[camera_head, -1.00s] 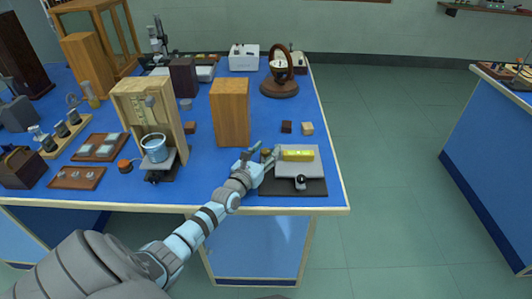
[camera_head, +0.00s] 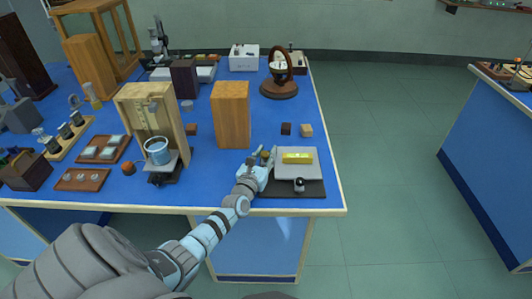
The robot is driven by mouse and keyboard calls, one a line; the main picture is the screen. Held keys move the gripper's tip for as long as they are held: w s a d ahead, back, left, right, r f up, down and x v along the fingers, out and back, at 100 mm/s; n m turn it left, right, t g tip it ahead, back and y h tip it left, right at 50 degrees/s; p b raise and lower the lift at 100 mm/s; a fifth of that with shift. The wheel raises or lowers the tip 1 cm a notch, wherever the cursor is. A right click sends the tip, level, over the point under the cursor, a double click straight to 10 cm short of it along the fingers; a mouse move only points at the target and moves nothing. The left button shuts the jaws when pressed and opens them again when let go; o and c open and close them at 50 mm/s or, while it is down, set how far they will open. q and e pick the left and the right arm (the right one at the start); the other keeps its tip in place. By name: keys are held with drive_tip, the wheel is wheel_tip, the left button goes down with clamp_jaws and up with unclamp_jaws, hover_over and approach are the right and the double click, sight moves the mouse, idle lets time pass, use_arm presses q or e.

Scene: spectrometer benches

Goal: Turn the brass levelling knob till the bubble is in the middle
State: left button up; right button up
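The yellow bubble level (camera_head: 297,158) lies on a light grey plate (camera_head: 310,171) at the right front of the near bench. The bubble in it is too small to make out. A small brass knob (camera_head: 265,155) is at the plate's left edge, partly hidden by my gripper. My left gripper (camera_head: 267,151) is at this knob, with one finger on each side of it. I cannot tell whether the fingers touch the knob. My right gripper is not in view.
A black ball-topped part (camera_head: 299,184) stands in front of the plate on a dark base (camera_head: 315,188). A tall wooden block (camera_head: 231,115) stands behind my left gripper. Two small cubes (camera_head: 286,129) (camera_head: 306,130) lie behind the plate. The bench's right edge is close by.

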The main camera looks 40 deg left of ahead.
use_arm(q)
drive_tip(key=shift+o, duration=1.2)
drive_tip(key=shift+s, duration=0.15)
drive_tip(key=v, duration=1.1)
drive_tip(key=shift+s+d, duration=0.15)
drive_tip(key=shift+s, duration=0.2)
drive_tip(key=shift+w+d, duration=0.1)
